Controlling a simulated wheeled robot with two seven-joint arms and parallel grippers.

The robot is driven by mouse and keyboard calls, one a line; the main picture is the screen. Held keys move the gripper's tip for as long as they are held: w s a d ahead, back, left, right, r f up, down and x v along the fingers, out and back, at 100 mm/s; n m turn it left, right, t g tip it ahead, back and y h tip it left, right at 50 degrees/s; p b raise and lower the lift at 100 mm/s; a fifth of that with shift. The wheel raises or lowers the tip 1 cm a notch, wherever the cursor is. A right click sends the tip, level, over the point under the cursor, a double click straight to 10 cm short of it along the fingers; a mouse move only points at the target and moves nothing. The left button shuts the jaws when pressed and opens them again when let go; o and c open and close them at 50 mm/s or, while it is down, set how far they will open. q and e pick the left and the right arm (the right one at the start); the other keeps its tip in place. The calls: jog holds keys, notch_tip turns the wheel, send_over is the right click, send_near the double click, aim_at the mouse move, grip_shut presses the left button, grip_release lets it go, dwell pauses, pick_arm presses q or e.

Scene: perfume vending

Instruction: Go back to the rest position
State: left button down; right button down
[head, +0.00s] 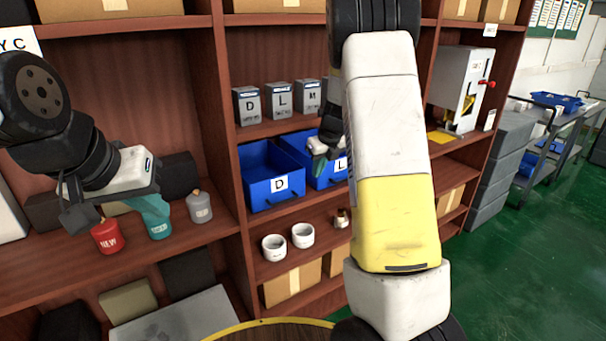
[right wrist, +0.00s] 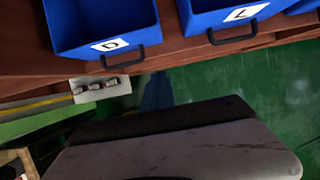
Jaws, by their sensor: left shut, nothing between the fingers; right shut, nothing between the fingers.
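My left gripper (head: 150,208) is in front of the left shelf bay in the head view, pointing down with its fingers together and nothing between them. It overlaps the view of a teal bottle (head: 160,231); whether they touch I cannot tell. A red bottle (head: 106,237) and a grey bottle (head: 200,207) stand on either side. My right gripper (head: 320,168) shows partly behind my right forearm, in front of the blue bins, shut and empty. The right wrist view looks down past the blue bin marked D (right wrist: 100,25) and the blue bin marked L (right wrist: 225,15).
My right arm hides much of the middle shelves. Boxes marked D (head: 247,105), L (head: 279,100) and M (head: 308,97) stand above the bins. White cups (head: 274,247) stand below. A white machine (head: 465,85) is at right. Green floor (head: 510,260) is open at lower right.

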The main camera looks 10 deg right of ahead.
jog(key=s+a+r+n+y, duration=0.1)
jog(key=s+a+r+n, duration=0.2)
jog(key=s+r+n, duration=0.5)
jog(key=s+a+r+n+y, duration=0.1)
jog(key=s+a+r+n, duration=0.1)
jog(key=s+r+n, duration=0.65)
jog(key=s+a+n+t+h, duration=0.1)
jog(key=s+a+n+t, duration=0.1)
jog(key=s+n, duration=1.4)
jog(key=shift+s+f, duration=0.3)
jog(key=shift+s, duration=0.5)
